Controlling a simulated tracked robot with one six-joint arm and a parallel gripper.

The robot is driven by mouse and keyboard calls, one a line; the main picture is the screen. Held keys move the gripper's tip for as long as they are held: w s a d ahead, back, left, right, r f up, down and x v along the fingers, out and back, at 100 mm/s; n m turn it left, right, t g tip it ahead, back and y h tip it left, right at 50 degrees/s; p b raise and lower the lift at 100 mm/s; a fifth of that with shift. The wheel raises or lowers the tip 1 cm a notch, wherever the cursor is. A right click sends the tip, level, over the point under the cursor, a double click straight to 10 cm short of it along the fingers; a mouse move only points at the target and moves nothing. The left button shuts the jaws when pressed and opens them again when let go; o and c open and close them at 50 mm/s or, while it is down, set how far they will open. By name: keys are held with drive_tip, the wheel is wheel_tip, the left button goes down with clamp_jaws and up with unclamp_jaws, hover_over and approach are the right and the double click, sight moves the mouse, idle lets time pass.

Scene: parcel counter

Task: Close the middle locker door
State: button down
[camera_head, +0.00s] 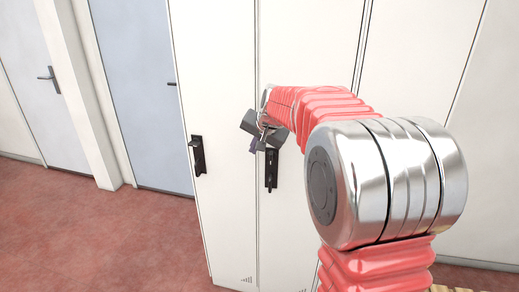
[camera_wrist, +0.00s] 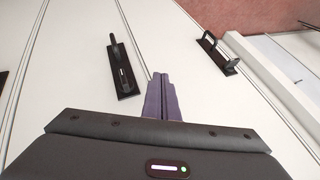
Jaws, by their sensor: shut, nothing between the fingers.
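The middle locker door (camera_head: 310,45) is white, with a black handle plate (camera_head: 271,170) low on its left side. It stands flush or nearly so with its neighbours; I cannot tell whether a small gap remains. My gripper (camera_head: 256,144) is in front of the door's left edge, just up and left of that handle. In the wrist view my gripper (camera_wrist: 161,77) has its purple-grey fingers together and empty, pointing at the white door front beside the middle handle (camera_wrist: 122,65). Whether the fingertips touch the door is unclear. My arm hides part of the door.
The left locker door (camera_head: 215,60) has its own black handle (camera_head: 198,155). The right locker door (camera_head: 425,55) is partly behind my arm. A blue door (camera_head: 135,80) and a white door (camera_head: 35,90) stand further left. The red floor (camera_head: 90,230) at left is clear.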

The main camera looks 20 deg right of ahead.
drive_tip(key=s+a+r, duration=0.1)
drive_tip(key=a+r, duration=0.3)
drive_tip(key=r, duration=0.2)
drive_tip(key=shift+s, duration=0.4)
